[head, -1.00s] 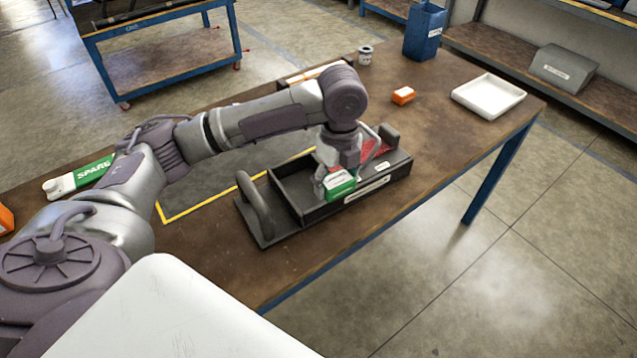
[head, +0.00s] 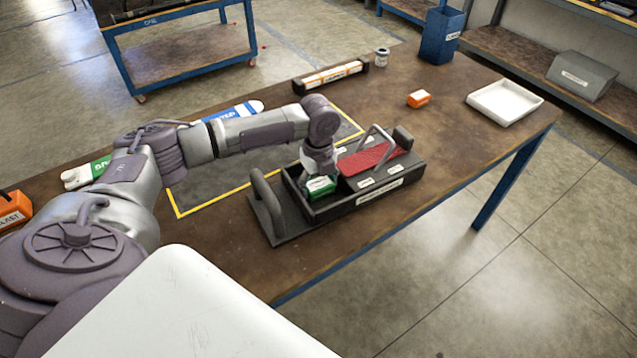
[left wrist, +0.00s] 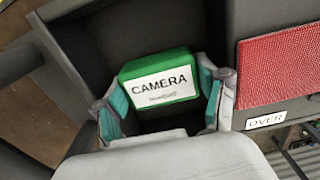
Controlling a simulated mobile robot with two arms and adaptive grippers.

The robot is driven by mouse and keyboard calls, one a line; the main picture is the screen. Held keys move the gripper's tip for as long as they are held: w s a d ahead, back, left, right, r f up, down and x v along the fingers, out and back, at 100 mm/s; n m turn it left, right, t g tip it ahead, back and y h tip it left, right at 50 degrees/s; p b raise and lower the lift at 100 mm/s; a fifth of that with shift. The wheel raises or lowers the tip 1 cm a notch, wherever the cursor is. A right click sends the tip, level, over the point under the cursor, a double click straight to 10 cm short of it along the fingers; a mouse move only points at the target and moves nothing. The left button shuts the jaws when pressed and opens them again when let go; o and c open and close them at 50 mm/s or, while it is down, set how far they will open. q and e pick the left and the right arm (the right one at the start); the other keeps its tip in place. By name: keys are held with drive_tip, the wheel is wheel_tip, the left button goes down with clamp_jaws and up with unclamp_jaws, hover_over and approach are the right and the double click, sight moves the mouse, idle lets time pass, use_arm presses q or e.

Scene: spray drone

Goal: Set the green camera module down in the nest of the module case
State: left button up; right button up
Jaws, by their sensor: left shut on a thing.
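The green camera module (left wrist: 160,83) has a white label reading CAMERA. My left gripper (left wrist: 160,108) is shut on it, with a fingertip at each side. In the head view the module (head: 320,186) is low at the left, open compartment of the black module case (head: 370,204), partly hidden by my gripper (head: 319,172). I cannot tell whether the module touches the compartment floor. The case's right part holds a red textured panel (head: 368,158) with a metal handle; this panel also shows in the left wrist view (left wrist: 280,68). My right gripper is not in view.
The case has a raised grey handle (head: 266,207) at its left end. A yellow-edged dark mat (head: 215,190) lies behind it. An orange box (head: 419,98), a white tray (head: 503,101) and a blue bin (head: 441,35) stand farther right. The table's front edge is close to the case.

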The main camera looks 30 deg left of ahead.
sight(318, 184)
use_arm(q)
drive_tip(key=o, duration=0.9)
drive_tip(key=shift+f, duration=0.1)
wheel_tip(318, 184, up, 12)
drive_tip(key=shift+r+b, duration=0.2)
drive_tip(key=shift+b, duration=0.15)
drive_tip(key=shift+s+f, duration=0.1)
drive_tip(key=shift+s, duration=0.05)
